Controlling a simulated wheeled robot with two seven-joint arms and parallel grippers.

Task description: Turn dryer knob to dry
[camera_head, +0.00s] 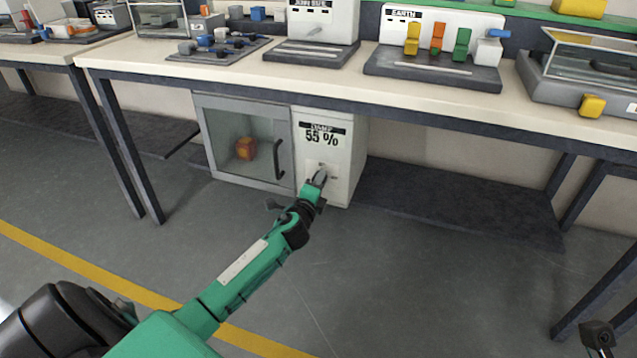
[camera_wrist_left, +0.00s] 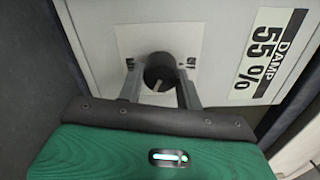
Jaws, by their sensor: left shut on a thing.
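The dryer (camera_head: 281,150) is a white cabinet under the workbench, with a glass door on its left and a control panel on its right. The panel's sign (camera_head: 322,134) reads "DAMP 55 %"; it also shows in the left wrist view (camera_wrist_left: 268,55). The round dark knob (camera_wrist_left: 159,72) sits on a pale plate below the sign. My left gripper (camera_wrist_left: 160,92) is shut on the knob, one finger on each side; in the head view (camera_head: 318,180) it hides most of the knob. My right gripper (camera_head: 597,338) is at the bottom right corner, far from the dryer; its jaws are unclear.
An orange-brown block (camera_head: 246,148) sits behind the closed glass door, which has a dark handle (camera_head: 279,160). The workbench top (camera_head: 230,75) holds several machines above. Table legs (camera_head: 127,140) stand to the left; the floor in front is clear.

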